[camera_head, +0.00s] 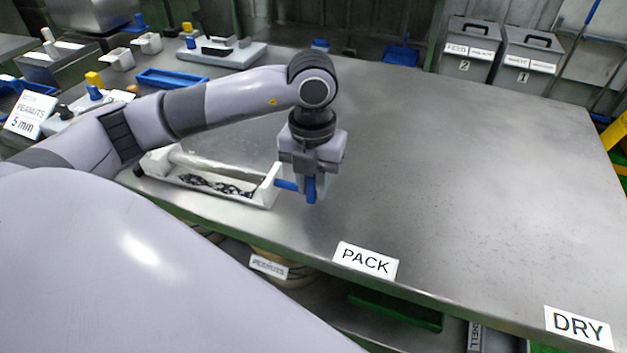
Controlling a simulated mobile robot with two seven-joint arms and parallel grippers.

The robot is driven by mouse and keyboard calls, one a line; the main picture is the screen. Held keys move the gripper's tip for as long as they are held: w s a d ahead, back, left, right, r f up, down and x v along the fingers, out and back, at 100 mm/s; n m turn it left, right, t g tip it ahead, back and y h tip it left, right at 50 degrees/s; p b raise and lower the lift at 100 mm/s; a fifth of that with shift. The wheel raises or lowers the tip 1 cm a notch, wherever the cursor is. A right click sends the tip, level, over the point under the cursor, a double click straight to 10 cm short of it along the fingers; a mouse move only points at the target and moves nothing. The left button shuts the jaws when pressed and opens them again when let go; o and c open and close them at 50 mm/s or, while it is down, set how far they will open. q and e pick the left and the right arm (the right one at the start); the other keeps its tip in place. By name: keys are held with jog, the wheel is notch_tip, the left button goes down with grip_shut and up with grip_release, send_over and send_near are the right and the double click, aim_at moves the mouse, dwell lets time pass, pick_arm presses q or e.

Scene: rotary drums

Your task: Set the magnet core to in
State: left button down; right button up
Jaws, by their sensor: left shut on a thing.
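A white tray-like unit (265,196) lies near the front edge of the steel table, with a pale cylinder along its back and dark bits lying inside. A blue handle (286,185) sticks out at its right end; I take this for the handle of the magnet core. The core itself is not clearly visible. My left gripper (311,190) points down at the right end of the unit and is shut on the blue handle. The fingers partly hide the handle. My right gripper is not in view.
The steel table (440,170) is clear to the right. Behind on the left are a blue tray (172,78), a scale-like device (220,52) and small white cups. Two grey bins (470,48) stand beyond the far edge. PACK (365,261) and DRY (578,327) labels mark the front edge.

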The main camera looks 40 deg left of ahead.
pick_arm(q)
jog(key=shift+s+a+b, duration=0.2)
jog(key=shift+s+a, duration=0.05)
jog(key=shift+a, duration=0.5)
jog(key=shift+s+a+b, duration=0.2)
jog(key=shift+a, duration=0.55)
jog(key=c, duration=1)
grip_release()
jog(key=shift+c, duration=0.2)
notch_tip(320, 180, up, 7)
jog(key=shift+r, duration=0.1)
